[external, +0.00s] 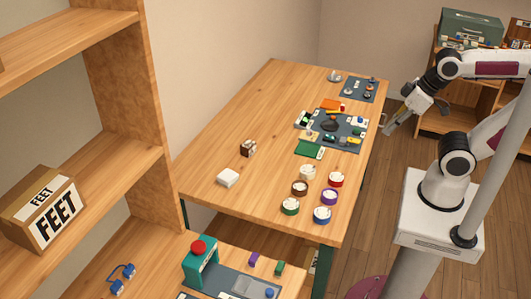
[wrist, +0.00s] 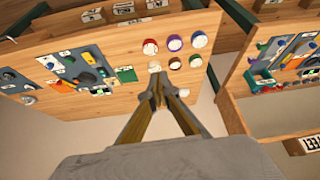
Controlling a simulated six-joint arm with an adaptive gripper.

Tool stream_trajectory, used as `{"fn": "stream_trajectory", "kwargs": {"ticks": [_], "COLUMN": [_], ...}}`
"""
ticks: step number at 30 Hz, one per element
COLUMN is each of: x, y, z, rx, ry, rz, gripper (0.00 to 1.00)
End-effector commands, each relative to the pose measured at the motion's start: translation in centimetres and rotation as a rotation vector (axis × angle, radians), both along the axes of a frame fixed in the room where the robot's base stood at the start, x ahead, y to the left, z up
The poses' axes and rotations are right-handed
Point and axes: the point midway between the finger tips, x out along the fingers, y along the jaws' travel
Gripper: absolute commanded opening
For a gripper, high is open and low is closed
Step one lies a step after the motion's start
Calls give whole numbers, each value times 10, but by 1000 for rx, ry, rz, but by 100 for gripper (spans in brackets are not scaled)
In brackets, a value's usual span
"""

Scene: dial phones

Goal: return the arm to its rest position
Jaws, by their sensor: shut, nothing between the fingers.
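My gripper (external: 396,121) hangs off the right long edge of the wooden table in the external view, clear of everything on it, with its fingers pointing down and to the left. In the wrist view my gripper (wrist: 157,88) shows its two fingers meeting at the tips, shut and empty. The arm is bent above its white base. Several round dials stand on the near part of the table: a red one (external: 336,180), a purple one (external: 330,196), a blue one (external: 322,214) and a green one (external: 290,206).
The wooden table (external: 225,150) carries dark panels (external: 352,138) with small parts along its right side. A shelf with a FEET box (external: 42,208) stands at left. A green case (external: 471,28) sits at back right.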

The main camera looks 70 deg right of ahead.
Motion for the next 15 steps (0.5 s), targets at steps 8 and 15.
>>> {"fn": "stream_trajectory", "kwargs": {"ticks": [8, 15], "x": [-1, -1], "y": [-15, -15], "z": [7, 7], "rx": [1, 1], "ry": [-29, -29], "rz": [-65, -65], "gripper": [0, 0]}}
